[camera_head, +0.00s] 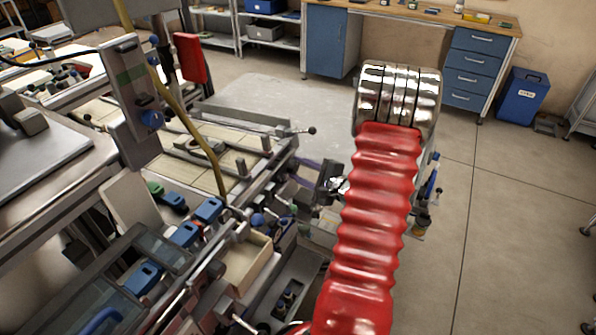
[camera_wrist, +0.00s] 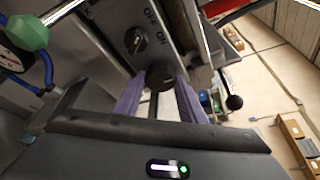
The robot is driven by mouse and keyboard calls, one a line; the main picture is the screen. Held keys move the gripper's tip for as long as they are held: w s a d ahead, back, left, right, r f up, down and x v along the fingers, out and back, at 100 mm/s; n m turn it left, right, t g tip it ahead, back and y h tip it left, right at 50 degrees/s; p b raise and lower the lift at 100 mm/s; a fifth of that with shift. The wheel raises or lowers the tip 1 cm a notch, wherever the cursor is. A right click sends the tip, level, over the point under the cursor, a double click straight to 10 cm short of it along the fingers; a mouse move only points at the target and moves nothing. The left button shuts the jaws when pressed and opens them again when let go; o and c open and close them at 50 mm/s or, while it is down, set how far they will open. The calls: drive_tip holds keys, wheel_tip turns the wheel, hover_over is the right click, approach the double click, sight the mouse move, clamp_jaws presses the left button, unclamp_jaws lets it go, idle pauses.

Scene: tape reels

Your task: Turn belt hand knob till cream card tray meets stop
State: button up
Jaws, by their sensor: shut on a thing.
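My gripper (camera_wrist: 160,90) has purple fingers, one on each side of a dark round knob (camera_wrist: 160,73) at the machine's edge, and is shut on it. The knob sits just below a panel with an ON/OFF switch (camera_wrist: 136,40). In the head view my gripper (camera_head: 304,172) reaches left to the machine's right side, and the knob is hidden there. A cream open-topped tray (camera_head: 247,267), which looks like the card tray, sits lower left of my gripper. I cannot make out the stop, or whether the tray touches anything.
Ball-ended levers stick out close by, one right of my gripper in the wrist view (camera_wrist: 234,101) and one above it in the head view (camera_head: 311,130). A yellow hose (camera_head: 187,120) hangs over the machine. The floor (camera_head: 480,210) on the right is clear.

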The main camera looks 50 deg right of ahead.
drive_tip(key=shift+s+d+f+m, duration=0.1)
drive_tip(key=shift+f+m, duration=0.2)
drive_tip(key=shift+m, duration=0.1)
drive_tip(key=m+g+y, duration=0.1)
drive_tip(key=m, duration=0.2)
drive_tip(key=shift+d+g+y, duration=0.1)
drive_tip(key=shift+g+y, duration=0.2)
drive_tip(key=shift+y, duration=0.1)
drive_tip(key=m+g+y, duration=0.1)
drive_tip(key=m+y, duration=0.1)
drive_tip(key=m, duration=0.2)
drive_tip(key=shift+d, duration=0.1)
drive_tip(key=m+y, duration=0.2)
drive_tip(key=m, duration=0.1)
drive_tip(key=shift+d+m+g+y, duration=0.1)
drive_tip(key=shift+m+g+y, duration=0.2)
drive_tip(key=shift+y, duration=0.1)
drive_tip(key=shift+d+m+y, duration=0.1)
drive_tip(key=shift+m+y, duration=0.7)
drive_tip(key=shift+m, duration=0.3)
drive_tip(key=o, duration=0.8)
drive_tip(key=shift+r, duration=0.1)
drive_tip(key=shift+w, duration=0.2)
